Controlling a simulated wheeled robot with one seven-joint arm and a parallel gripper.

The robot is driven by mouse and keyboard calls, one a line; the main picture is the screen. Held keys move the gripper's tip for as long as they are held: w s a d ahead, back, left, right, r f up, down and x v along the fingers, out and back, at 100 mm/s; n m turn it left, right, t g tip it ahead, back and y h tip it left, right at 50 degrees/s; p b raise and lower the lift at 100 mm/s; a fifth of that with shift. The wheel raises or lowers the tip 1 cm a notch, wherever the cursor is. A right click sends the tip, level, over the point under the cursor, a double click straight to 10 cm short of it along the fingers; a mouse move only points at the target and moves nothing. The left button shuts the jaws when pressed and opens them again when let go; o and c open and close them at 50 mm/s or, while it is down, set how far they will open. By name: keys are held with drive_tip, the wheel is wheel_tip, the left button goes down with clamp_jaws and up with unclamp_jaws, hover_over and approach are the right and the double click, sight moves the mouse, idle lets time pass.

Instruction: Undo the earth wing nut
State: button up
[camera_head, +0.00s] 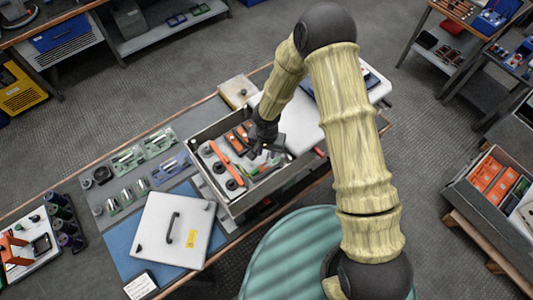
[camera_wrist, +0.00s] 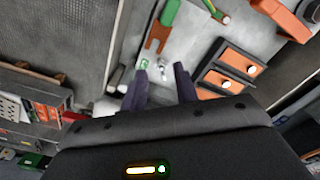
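My gripper (camera_wrist: 161,76) is open in the wrist view, its two dark fingers apart. A small silver metal piece (camera_wrist: 163,67), which looks like the wing nut, shows between and just beyond the fingertips; I cannot tell its exact shape or whether the fingers straddle it. A copper-brown strap (camera_wrist: 157,38) with a green end lies just above it on the pale back plate. In the head view my gripper (camera_head: 262,150) is over the right part of an open grey metal box (camera_head: 235,209). The wing nut is too small or hidden to make out there.
Two orange-and-black blocks (camera_wrist: 238,62) sit right of the fingers, with an orange bar (camera_wrist: 283,18) above. A white lid (camera_head: 152,232) with a black handle lies left of the box, and small clear-topped parts (camera_head: 127,160) lie behind.

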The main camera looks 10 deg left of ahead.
sight(267, 158)
drive_tip(key=shift+f+p, duration=0.35)
drive_tip(key=shift+f, duration=1.4)
clamp_jaws()
